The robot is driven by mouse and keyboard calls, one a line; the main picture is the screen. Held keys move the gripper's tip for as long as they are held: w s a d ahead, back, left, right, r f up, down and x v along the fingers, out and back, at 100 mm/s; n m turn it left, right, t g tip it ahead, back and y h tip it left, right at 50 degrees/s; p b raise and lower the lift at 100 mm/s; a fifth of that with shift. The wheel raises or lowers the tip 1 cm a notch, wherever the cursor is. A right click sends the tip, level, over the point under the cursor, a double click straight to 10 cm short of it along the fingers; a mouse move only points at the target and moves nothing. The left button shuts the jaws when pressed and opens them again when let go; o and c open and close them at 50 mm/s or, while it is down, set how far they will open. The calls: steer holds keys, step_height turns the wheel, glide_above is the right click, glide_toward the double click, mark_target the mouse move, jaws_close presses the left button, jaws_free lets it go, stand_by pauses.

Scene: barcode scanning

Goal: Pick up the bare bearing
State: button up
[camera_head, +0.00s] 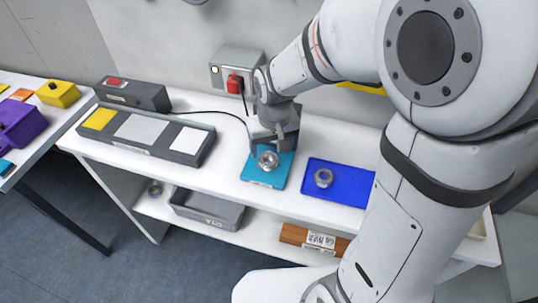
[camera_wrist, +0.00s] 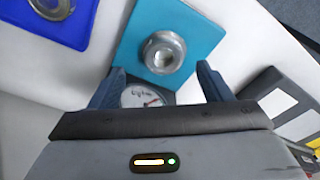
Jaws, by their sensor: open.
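A round metal bearing-like part (camera_head: 268,160) sits on the teal mat (camera_head: 262,179). In the wrist view this part (camera_wrist: 164,52) has a bright centre and a wider grey body. A second metal ring (camera_head: 323,178) sits on the blue mat (camera_head: 345,192), and it is cut off at the top of the wrist view (camera_wrist: 52,6). A third small ring (camera_head: 154,188) lies on the lower shelf. I cannot tell for sure which is the bare bearing. My gripper (camera_head: 274,148) is open above the teal mat; in the wrist view its fingers (camera_wrist: 160,85) are apart, with the teal-mat part beyond their tips.
A dial gauge (camera_wrist: 140,96) shows between the fingers. A panel with yellow, grey and white pads (camera_head: 146,147) lies left. A grey bin (camera_head: 208,209) and wooden block (camera_head: 315,240) are below.

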mark_target(269, 158)
steer(key=f, duration=0.4)
steer(key=shift+w+a+f, duration=0.15)
steer(key=shift+w+a, duration=0.1)
steer(key=shift+a, duration=0.05)
steer(key=c, duration=1.2)
